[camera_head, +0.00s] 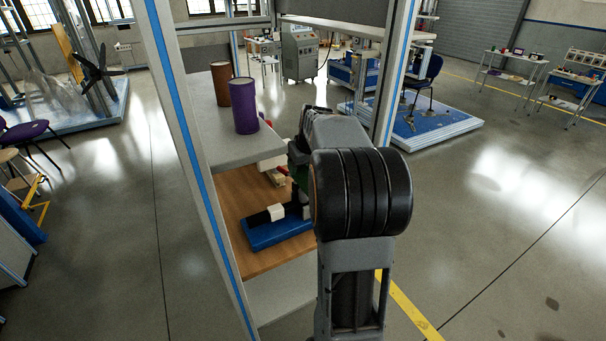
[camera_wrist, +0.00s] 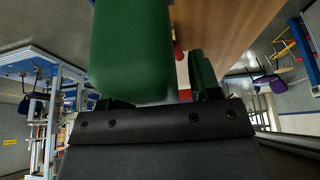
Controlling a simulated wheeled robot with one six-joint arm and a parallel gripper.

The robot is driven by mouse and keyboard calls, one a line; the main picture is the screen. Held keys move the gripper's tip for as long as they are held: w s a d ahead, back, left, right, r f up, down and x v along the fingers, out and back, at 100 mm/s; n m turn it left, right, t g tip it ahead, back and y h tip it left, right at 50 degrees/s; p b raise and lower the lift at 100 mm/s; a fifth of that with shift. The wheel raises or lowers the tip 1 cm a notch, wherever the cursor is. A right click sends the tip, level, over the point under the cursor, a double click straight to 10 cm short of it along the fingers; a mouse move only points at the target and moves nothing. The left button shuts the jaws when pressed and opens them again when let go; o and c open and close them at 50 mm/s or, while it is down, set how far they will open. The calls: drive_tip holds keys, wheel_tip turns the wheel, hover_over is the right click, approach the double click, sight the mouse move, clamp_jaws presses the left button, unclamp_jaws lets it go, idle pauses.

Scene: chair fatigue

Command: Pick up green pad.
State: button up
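The green pad (camera_wrist: 130,50) fills the upper left of the wrist view, very close to the camera. A second, narrower green part (camera_wrist: 203,72) stands to its right; I cannot tell if it belongs to the same pad. My gripper (camera_wrist: 163,104) is at the lower middle of that view, its dark body right by the green surfaces. Its fingertips are hidden, so I cannot tell whether it grips the pad. In the head view my arm blocks most of the gripper, and only a bit of green (camera_head: 296,157) shows beside it.
A blue pad (camera_head: 262,238) with a black and white part on top lies on the wooden shelf (camera_head: 232,190). A brown cylinder (camera_head: 221,83) and a purple cylinder (camera_head: 243,106) stand on the grey upper shelf (camera_head: 215,145). A frame post (camera_head: 192,150) rises at the left.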

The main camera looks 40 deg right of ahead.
clamp_jaws()
idle(0.3)
drive_tip(key=shift+r, duration=0.15)
